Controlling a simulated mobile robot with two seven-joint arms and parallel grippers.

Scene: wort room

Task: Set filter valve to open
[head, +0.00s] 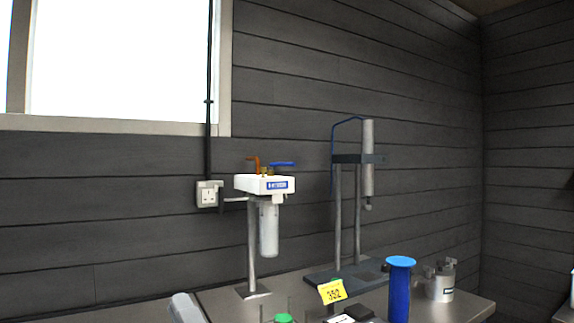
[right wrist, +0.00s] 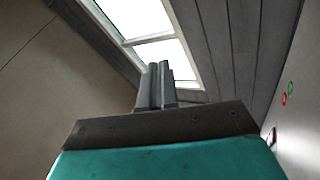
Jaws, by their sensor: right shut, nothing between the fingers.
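The filter unit (head: 250,183) is a white block with a blue label, held on a grey post left of centre in the head view. A clear-looking filter bowl (head: 269,230) hangs under it. On top are a blue lever (head: 284,163), lying roughly level and pointing right, and an orange-brown bent lever (head: 253,161). Which lever is the filter valve I cannot tell. My right gripper (right wrist: 158,84) is shut and empty in the right wrist view, its grey fingers together and pointing up toward a window. No filter part shows in that view. My left gripper is not in view.
A metal bench (head: 262,298) runs along the dark plank wall. Right of the filter stands a two-post rig (head: 347,222) with a grey cylinder. In front are a yellow tag (head: 332,291), a blue spool-shaped piece (head: 400,292) and a metal canister (head: 440,282). A socket (head: 208,194) is on the wall.

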